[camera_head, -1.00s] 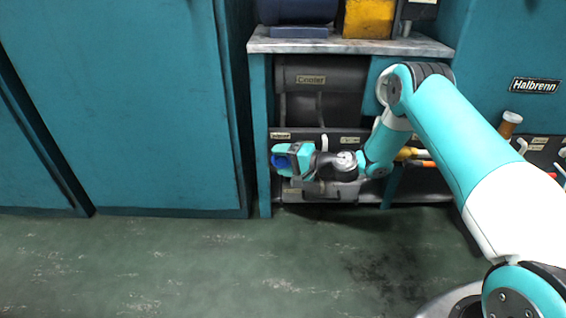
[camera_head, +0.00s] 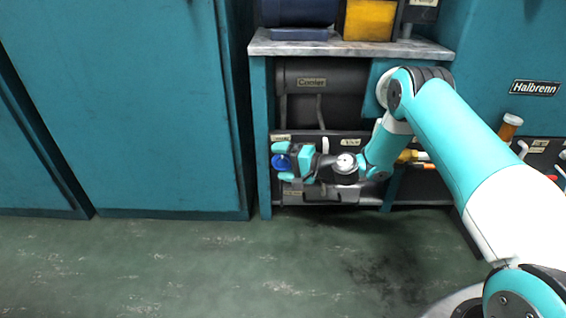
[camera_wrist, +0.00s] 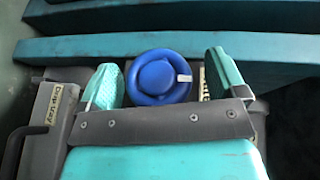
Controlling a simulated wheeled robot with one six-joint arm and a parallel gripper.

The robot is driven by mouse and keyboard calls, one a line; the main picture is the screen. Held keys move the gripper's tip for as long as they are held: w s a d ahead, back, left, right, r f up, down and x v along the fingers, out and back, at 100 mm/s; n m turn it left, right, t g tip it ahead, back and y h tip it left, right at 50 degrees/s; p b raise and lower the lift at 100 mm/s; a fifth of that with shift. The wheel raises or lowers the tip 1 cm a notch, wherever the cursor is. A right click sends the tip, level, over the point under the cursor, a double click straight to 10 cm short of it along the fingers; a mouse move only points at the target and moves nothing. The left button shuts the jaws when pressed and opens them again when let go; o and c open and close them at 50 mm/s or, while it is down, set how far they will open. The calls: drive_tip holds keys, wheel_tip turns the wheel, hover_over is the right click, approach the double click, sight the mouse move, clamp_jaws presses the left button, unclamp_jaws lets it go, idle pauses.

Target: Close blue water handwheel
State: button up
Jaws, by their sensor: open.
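The blue handwheel (camera_wrist: 156,78) is round, with a raised hub and a white mark on its right rim in the wrist view. In the head view the blue handwheel (camera_head: 281,162) shows at the lower left of the cabinet bay, partly covered by my gripper. My gripper (camera_wrist: 164,76) is open, with one teal finger on each side of the wheel. Gaps show between both fingers and the rim. In the head view my gripper (camera_head: 281,161) points left at the wheel. Whether the fingers reach the wheel's depth is unclear.
A "Drip tray" label (camera_wrist: 46,104) marks a grey part left of my gripper. A dark cooler (camera_head: 322,80) sits above my wrist under the shelf (camera_head: 350,46). Yellow and orange fittings lie right of my forearm. The floor (camera_head: 190,265) in front is clear.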

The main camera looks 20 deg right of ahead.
wheel_tip(320, 180, up, 20)
drive_tip(key=p, duration=1)
drive_tip(key=shift+p, duration=0.35)
drive_tip(key=shift+f, duration=0.15)
